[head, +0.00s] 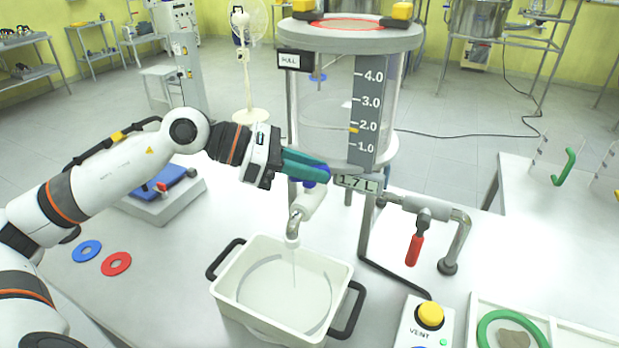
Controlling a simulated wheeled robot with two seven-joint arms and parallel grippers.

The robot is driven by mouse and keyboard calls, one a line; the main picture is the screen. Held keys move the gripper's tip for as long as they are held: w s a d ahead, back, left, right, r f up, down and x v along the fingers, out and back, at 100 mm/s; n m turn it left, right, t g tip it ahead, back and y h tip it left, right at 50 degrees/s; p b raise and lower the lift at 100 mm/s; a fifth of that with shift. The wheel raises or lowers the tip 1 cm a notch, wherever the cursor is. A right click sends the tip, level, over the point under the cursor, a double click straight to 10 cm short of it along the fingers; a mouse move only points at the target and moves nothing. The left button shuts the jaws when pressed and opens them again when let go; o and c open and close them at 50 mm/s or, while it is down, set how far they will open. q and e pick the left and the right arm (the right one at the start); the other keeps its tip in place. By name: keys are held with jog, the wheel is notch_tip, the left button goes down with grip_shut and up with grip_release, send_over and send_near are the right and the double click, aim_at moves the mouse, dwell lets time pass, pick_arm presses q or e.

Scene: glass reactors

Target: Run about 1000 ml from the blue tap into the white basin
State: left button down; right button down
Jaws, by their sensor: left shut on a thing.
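My left gripper (322,172) reaches in from the left, its teal fingers shut on the blue tap handle (311,183), which they mostly hide. The white tap's metal spout (293,228) points down over the white basin (225,287). A thin pale stream seems to fall from the spout into the basin, which holds some clear liquid. The glass reactor vessel (325,120) stands behind, with a grey scale (366,112) marked 1.0 to 4.0. An orange marker sits near 2.0, slightly below it. My right gripper is out of view.
A red-handled valve (415,249) sits on a pipe right of the vessel. A vent box with a yellow button (430,316) stands right of the basin. Blue (87,251) and red (117,263) rings lie at left. A tray with a green ring (512,318) is lower right.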

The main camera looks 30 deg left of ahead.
pick_arm(q)
jog(key=shift+n+t+y, duration=0.6)
jog(key=shift+n+t, duration=0.2)
jog(key=c, duration=1.3)
grip_release()
jog(key=shift+r, duration=0.1)
